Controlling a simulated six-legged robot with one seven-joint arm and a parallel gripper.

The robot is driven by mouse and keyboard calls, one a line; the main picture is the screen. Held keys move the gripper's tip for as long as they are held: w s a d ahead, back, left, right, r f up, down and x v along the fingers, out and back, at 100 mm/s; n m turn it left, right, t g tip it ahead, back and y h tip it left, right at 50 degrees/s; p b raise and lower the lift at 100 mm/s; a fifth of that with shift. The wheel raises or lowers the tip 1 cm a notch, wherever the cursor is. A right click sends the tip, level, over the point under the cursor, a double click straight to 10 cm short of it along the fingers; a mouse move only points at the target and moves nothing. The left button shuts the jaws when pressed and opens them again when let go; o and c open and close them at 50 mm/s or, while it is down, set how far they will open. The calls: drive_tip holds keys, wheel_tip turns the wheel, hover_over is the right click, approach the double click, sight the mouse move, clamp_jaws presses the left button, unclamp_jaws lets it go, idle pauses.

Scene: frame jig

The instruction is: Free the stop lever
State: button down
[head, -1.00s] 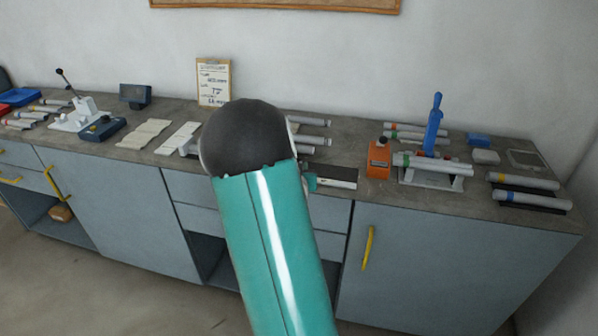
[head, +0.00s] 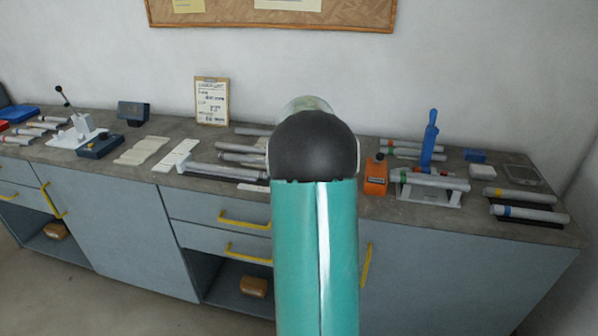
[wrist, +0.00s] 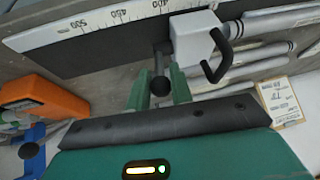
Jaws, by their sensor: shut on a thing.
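The stop lever (wrist: 160,87) is a dark rod with a round black knob, beside the white stop block (wrist: 198,38) in the wrist view. The block has a black loop handle (wrist: 218,52) and sits at a white scale rail (wrist: 100,20) with printed numbers. My gripper (wrist: 159,82) has its two green fingers on either side of the lever, shut on it near the knob. In the head view my own arm hides the gripper, the lever and the stop block.
An orange box (head: 375,177) and a stand with a blue upright handle (head: 430,140) are right of my arm. Grey tubes (head: 225,172) lie to the left. A clipboard (head: 212,101) leans on the wall. Yellow drawer handles (head: 245,219) stick out of the bench front.

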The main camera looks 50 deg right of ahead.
drive_tip(key=shift+w+d+r+g+y, duration=0.1)
drive_tip(key=shift+w+d+g+y, duration=0.15)
drive_tip(key=shift+d+y, duration=0.3)
drive_tip(key=shift+w+d+r+g+y, duration=0.15)
drive_tip(key=shift+d+g+y, duration=0.15)
drive_tip(key=shift+y, duration=0.35)
drive_tip(key=c, duration=1.5)
unclamp_jaws()
drive_tip(key=shift+d+f, duration=0.1)
drive_tip(key=v, duration=1.4)
